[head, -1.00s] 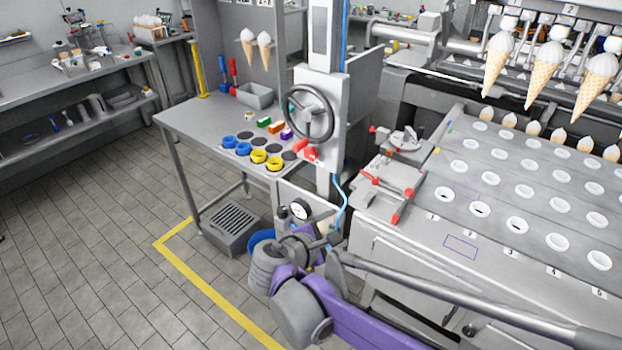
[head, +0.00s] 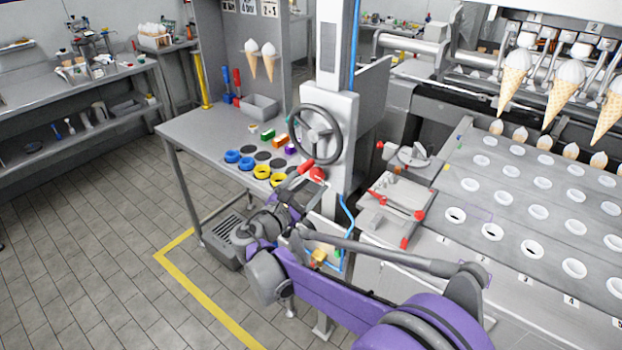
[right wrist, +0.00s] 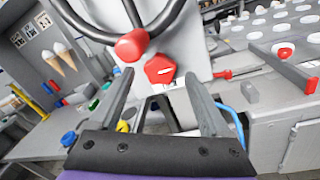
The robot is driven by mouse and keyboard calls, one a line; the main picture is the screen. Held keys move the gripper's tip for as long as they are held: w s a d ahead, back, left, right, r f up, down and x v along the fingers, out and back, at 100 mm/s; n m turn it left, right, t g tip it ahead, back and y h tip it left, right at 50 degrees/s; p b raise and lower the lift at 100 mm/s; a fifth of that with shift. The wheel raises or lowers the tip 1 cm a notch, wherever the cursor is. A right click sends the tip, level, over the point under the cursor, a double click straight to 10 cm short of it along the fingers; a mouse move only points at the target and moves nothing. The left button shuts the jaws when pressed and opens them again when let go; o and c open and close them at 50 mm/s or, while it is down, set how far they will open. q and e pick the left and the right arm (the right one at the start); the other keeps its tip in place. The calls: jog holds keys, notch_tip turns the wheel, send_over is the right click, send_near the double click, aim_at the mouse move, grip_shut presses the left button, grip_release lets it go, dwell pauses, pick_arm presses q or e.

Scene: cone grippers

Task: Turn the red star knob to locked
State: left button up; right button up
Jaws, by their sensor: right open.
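The red star knob (right wrist: 160,69) is on the front of the grey column, below the handwheel, and has a white pointer line slanting slightly up to the right. It also shows in the head view (head: 317,174), small, just beyond my right gripper (head: 298,184). In the right wrist view my right gripper (right wrist: 158,82) is open, its two fingers on either side of the knob in the picture. Nothing is between the fingers, and I cannot tell any contact. The label below the knob is too small to read. My left gripper is not in view.
The dark handwheel (head: 318,135) with its red handle (right wrist: 131,45) hangs close above the knob. A bench (head: 196,136) with blue and yellow rings stands left. A grey fixture with red clamps (head: 395,200) and the holed conveyor (head: 510,190) are right.

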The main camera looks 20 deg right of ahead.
jog(key=shift+w+d, duration=0.4)
grip_shut()
